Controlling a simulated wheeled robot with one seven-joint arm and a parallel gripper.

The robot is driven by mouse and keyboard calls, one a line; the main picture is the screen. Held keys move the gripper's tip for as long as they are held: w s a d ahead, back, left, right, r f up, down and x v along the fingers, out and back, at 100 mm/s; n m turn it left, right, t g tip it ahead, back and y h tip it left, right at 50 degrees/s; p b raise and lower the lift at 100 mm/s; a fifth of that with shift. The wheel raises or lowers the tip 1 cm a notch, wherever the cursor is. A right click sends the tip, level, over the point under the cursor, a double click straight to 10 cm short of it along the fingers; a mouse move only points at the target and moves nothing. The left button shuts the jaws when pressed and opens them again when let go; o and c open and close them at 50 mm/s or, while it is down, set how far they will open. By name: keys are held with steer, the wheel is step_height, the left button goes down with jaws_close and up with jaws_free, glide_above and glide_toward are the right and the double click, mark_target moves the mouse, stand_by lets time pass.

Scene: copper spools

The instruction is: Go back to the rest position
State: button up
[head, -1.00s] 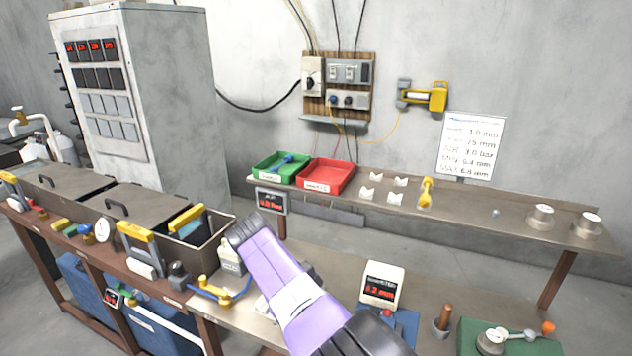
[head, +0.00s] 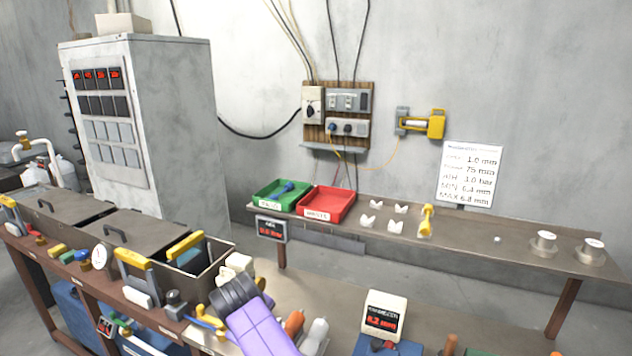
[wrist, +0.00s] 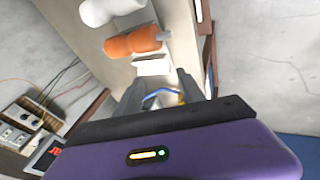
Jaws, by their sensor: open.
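My arm's purple link (head: 262,326) rises from the bottom edge of the head view, in front of the work bench; my fingertips cannot be made out there. In the wrist view my gripper (wrist: 160,96) is open, its two dark fingers apart. A blue and yellow item (wrist: 162,94) shows between and beyond the fingers; I see no object held. An orange-handled item (wrist: 136,42) and a white one (wrist: 112,10) lie beyond the fingers on the bench; they also show right of my arm in the head view, orange (head: 294,322) and white (head: 316,332).
An open metal bin (head: 215,272), a yellow-handled tool (head: 135,262) and a gauge display (head: 384,315) stand on the near bench. The back shelf holds a green tray (head: 272,200), a red tray (head: 325,207) and metal spools (head: 590,252). A grey cabinet (head: 170,110) stands left.

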steer(key=f, duration=0.1)
steer(key=s+a+f+t+y, duration=0.1)
steer(key=a+f+y, duration=0.1)
steer(key=f, duration=0.1)
steer(key=shift+s+m+t, duration=0.3)
steer(key=shift+m, duration=0.1)
steer(key=s+d+r+m+t+b, duration=0.1)
steer(key=s+d+m, duration=0.3)
steer(key=s+d, duration=0.8)
steer(key=s+d+r+m+t+h+b, duration=0.1)
steer(key=s+d, duration=1)
steer(key=s, duration=1.2)
steer(key=s+d+r+m+t+h+b, duration=0.1)
steer(key=s+d+r+m+t+b, duration=0.2)
steer(key=s+d, duration=0.9)
steer(key=s+r+m+t, duration=0.1)
steer(key=s+m+t, duration=0.1)
steer(key=s, duration=0.3)
steer(key=shift+s+d+m, duration=0.15)
steer(key=shift+d+m, duration=0.2)
steer(key=shift+m, duration=0.45)
